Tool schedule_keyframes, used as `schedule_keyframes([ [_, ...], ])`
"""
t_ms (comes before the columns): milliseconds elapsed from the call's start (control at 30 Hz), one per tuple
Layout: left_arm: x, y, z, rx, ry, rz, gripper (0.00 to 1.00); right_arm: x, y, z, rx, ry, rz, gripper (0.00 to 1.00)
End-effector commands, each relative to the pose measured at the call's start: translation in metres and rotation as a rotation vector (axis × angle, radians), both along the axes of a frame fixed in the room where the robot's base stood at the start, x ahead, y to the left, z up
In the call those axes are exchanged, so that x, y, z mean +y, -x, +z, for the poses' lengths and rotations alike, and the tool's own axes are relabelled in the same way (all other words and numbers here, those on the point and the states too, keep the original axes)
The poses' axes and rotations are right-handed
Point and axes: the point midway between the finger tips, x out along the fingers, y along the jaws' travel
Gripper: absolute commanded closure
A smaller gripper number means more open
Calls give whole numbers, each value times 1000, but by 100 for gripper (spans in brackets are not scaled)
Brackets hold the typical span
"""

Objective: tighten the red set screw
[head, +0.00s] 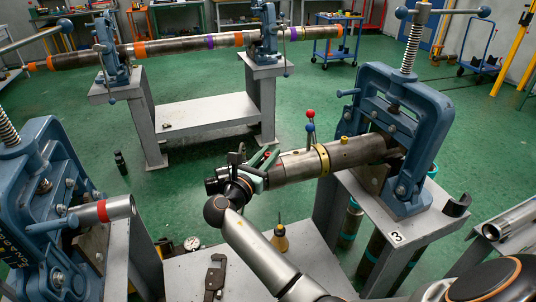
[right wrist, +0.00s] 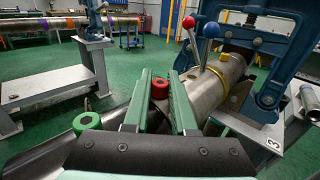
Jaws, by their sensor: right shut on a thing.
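The red set screw (right wrist: 160,85) shows as a red socketed head between the two green fingers of my right gripper (right wrist: 161,92) in the right wrist view. The fingers are shut on it, one on each side. In the head view my right gripper (head: 264,166) is at the near left end of the steel pipe (head: 298,166); a bit of red (head: 267,155) shows there between its fingers. The pipe is clamped in the blue vise (head: 405,110) on the right and has a yellow band. The screw's lower part is hidden. My left gripper is not in view.
Levers with a red knob (head: 311,113) and a blue knob (head: 310,127) stand just beyond the pipe. A green ring-shaped head (right wrist: 87,121) is left of my fingers. Another vise (head: 55,190) holds a short pipe at left. A gauge (head: 192,243) lies on the low shelf.

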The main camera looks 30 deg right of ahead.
Motion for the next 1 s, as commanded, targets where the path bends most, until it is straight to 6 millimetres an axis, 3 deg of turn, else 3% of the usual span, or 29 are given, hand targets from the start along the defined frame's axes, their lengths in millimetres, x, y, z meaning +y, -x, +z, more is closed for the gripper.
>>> schedule_keyframes([
  [333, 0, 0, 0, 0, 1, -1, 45, -1, 0, 2, -4, 3, -2, 100],
  [367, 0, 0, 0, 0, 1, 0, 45, -1, 0, 2, -4, 3, -2, 73],
  [600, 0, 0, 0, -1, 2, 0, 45, -1, 0, 1, -2, 1, -2, 46],
  [1000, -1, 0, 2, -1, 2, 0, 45, -2, 0, 1, 0, 1, -1, 45],
])
